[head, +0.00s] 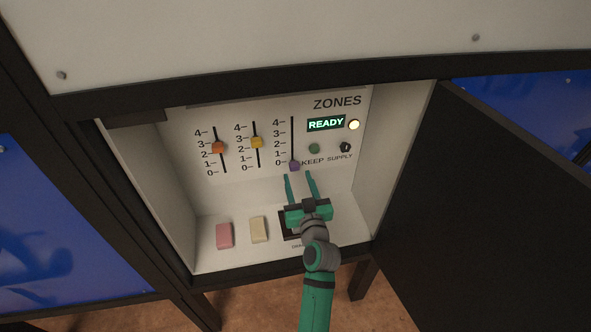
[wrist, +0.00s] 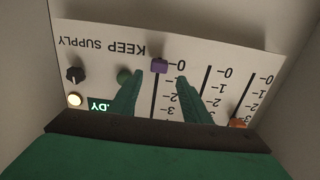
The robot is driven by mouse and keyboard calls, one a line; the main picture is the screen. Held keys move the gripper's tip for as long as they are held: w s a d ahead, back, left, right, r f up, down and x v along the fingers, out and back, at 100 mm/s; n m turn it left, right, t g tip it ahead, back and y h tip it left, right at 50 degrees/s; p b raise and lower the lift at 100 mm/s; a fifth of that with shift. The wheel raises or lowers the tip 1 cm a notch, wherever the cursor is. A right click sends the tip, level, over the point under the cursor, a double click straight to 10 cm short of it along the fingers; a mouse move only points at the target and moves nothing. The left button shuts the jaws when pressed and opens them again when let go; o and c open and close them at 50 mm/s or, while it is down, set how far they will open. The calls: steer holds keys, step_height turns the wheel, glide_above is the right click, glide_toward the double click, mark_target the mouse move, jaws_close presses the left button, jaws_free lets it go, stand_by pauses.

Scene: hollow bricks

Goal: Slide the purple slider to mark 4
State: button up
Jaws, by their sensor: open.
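The purple slider (head: 294,166) sits at the bottom of the rightmost slot, beside mark 0. Its scale runs from 0 up to 4 at the top of the slot. My gripper (head: 299,174) is open, its two green fingers pointing up at the panel just below and around the slider's position. In the wrist view, which shows the panel upside down, the purple slider (wrist: 159,66) lies between the fingers of my gripper (wrist: 158,78). I cannot tell whether either finger touches it.
An orange slider (head: 218,147) and a yellow slider (head: 257,142) stand in slots to the left. A READY display (head: 326,124), lit lamp (head: 354,125), green button (head: 314,148) and black knob (head: 346,147) are at right. Pink (head: 224,236) and cream (head: 259,229) blocks lie on the cabinet floor.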

mark_target(295, 168)
steer(key=shift+w+a, duration=0.2)
steer(key=shift+w, duration=1.1)
steer(key=shift+w+a, duration=0.15)
steer(key=shift+w, duration=1.15)
jaws_close()
